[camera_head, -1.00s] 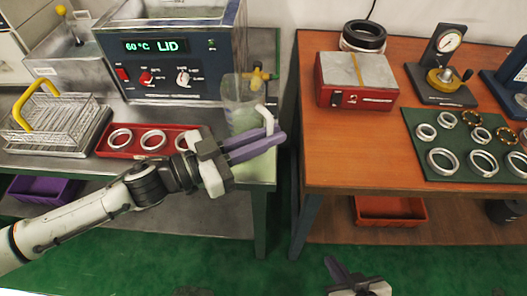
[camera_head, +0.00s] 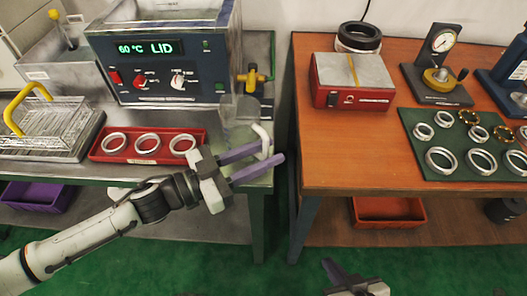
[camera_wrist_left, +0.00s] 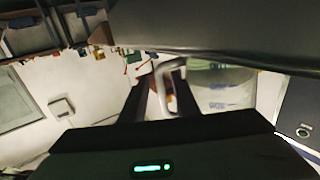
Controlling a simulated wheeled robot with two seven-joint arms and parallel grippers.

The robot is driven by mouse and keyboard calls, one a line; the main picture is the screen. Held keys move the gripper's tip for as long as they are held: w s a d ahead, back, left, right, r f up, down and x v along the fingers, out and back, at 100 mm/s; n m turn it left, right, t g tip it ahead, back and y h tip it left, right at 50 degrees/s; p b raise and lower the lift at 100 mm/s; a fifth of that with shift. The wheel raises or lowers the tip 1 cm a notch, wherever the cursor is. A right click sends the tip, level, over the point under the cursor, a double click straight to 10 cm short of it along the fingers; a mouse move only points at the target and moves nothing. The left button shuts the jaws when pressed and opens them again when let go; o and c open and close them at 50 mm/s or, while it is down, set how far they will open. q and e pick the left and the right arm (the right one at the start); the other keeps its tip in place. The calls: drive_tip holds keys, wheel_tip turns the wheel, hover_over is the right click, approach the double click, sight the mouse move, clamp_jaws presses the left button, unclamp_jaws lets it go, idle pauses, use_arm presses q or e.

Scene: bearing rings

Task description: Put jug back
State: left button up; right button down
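The clear jug (camera_head: 238,112) with a pale handle (camera_head: 264,138) is at the right end of the steel bench, beside the heated bath. It also shows in the left wrist view (camera_wrist_left: 222,86), with its handle (camera_wrist_left: 164,88) near my fingers. My left gripper (camera_head: 275,153) is open. Its purple fingers are spread at the handle's lower end, and I cannot tell whether they touch it. The jug's lower part is partly hidden by the gripper. My right gripper (camera_head: 350,279) is at the bottom edge, only partly visible and away from the jug.
The heated bath (camera_head: 165,70) reads 60 °C and LID. A red tray (camera_head: 145,156) with three rings lies in front of it; a wire basket (camera_head: 45,130) is left. A gap separates the bench from the wooden table (camera_head: 350,150), which holds a red-sided device (camera_head: 352,82) and a green mat (camera_head: 450,165).

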use_arm(q)
drive_tip(key=shift+r, duration=0.2)
drive_tip(key=shift+s+a+f, duration=0.1)
drive_tip(key=shift+s+a, duration=0.05)
drive_tip(key=shift+a, duration=0.15)
drive_tip(key=v, duration=1.1)
drive_tip(key=shift+s+a, duration=0.1)
drive_tip(key=shift+a, duration=0.05)
idle(0.7)
